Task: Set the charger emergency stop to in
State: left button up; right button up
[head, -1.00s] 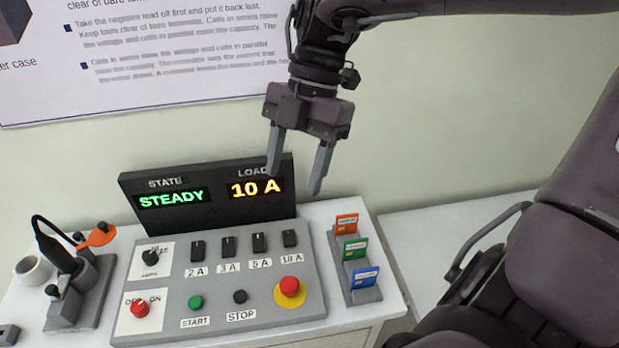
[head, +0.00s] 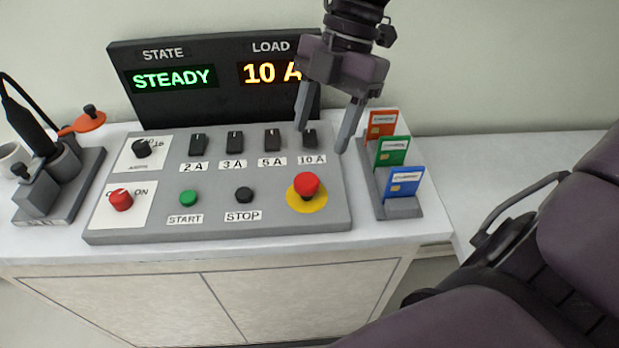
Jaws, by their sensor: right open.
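The charger emergency stop is a red mushroom button (head: 306,184) on a yellow disc (head: 307,201) at the right end of the grey control panel (head: 270,220). It stands raised above the disc; how far it is pressed I cannot tell. My right gripper (head: 320,140) is open and empty, pointing down. In the picture its fingertips are above the red button, near the 10 A switch (head: 310,138), apart from the button. My left gripper is not in view.
A black display (head: 215,105) behind the panel reads STEADY and 10 A. A card rack (head: 403,208) with orange, green and blue cards stands right of the panel. A grey fixture with a black handle (head: 35,195) stands at the left.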

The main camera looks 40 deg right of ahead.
aim_at(309, 177)
jog(key=b+x, duration=0.1)
jog(key=x, duration=0.7)
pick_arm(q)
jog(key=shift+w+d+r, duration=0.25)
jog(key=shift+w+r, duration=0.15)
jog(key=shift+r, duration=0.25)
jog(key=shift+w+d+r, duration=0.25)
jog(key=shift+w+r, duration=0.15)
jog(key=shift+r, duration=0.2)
pick_arm(e)
grip_shut()
jog(key=shift+s+f, duration=0.1)
jog(key=shift+f, duration=0.45)
grip_release()
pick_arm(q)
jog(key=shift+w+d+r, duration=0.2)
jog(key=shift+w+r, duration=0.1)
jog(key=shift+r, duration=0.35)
